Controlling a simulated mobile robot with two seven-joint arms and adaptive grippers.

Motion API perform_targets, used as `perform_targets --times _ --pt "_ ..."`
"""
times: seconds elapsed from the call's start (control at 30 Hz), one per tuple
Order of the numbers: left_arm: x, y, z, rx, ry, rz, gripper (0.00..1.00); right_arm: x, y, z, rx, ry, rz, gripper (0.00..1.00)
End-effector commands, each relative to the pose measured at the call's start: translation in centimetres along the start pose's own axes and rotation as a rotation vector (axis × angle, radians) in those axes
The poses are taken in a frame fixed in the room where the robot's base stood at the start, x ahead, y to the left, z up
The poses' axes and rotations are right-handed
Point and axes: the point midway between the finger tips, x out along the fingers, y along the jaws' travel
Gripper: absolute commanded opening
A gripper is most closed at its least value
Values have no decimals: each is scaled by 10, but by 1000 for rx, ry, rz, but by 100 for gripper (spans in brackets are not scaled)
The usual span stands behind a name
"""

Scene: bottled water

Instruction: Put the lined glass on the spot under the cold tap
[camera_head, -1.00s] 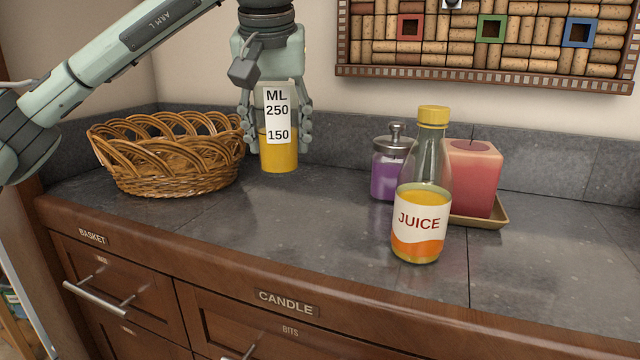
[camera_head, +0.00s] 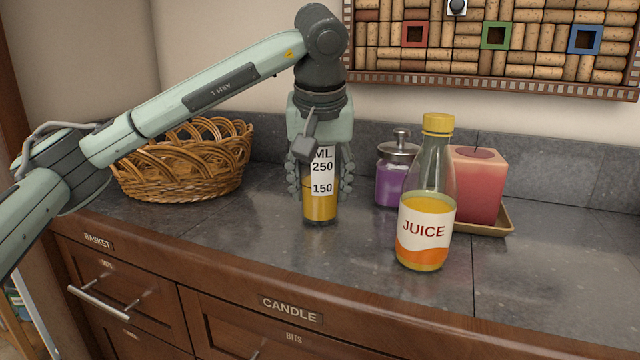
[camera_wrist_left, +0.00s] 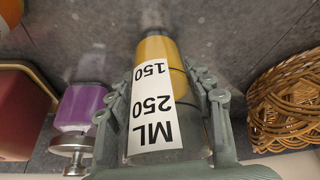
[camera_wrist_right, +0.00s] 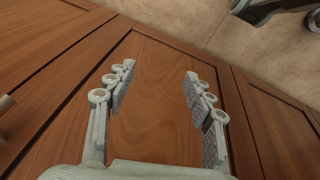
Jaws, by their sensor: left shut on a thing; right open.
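The lined glass (camera_head: 320,207) is a clear measuring glass with a white label reading ML, 250 and 150, and orange liquid up to about the 150 line. My left gripper (camera_head: 320,186) is shut on it from above and holds it upright. Its base is at or close to the counter; I cannot tell whether it touches. The left wrist view shows the glass (camera_wrist_left: 155,48) between the fingers. My right gripper (camera_wrist_right: 160,72) is open and empty in front of wooden cabinet doors. No tap and no spot under one are in view.
A juice bottle (camera_head: 425,235) stands to the right of the glass. Behind it are a purple jar (camera_head: 392,186) and a red candle (camera_head: 478,182) on a tray (camera_head: 490,226). A wicker basket (camera_head: 180,178) stands at the left.

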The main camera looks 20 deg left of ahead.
Motion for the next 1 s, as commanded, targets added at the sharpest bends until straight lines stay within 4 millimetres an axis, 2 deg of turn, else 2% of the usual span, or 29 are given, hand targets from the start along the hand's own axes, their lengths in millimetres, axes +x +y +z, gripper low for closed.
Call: perform_targets --times 0.17,0.2,0.33,0.73,0.87,1.0 --pt "3 0 1 0 1 1 11 0 0 -3 0 2 2 53" --pt "2 0 1 0 0 0 56 -3 0 -5 0 6 2 53" --pt "2 0 1 0 0 0 72 -6 1 -8 0 13 2 53" --pt "-4 0 -1 0 1 1 72 -4 0 1 0 2 0 53" --pt "-24 1 -1 0 4 3 72 1 0 6 0 -10 0 53" --pt "-57 0 -2 1 6 2 72 -2 0 4 0 -4 -1 53"
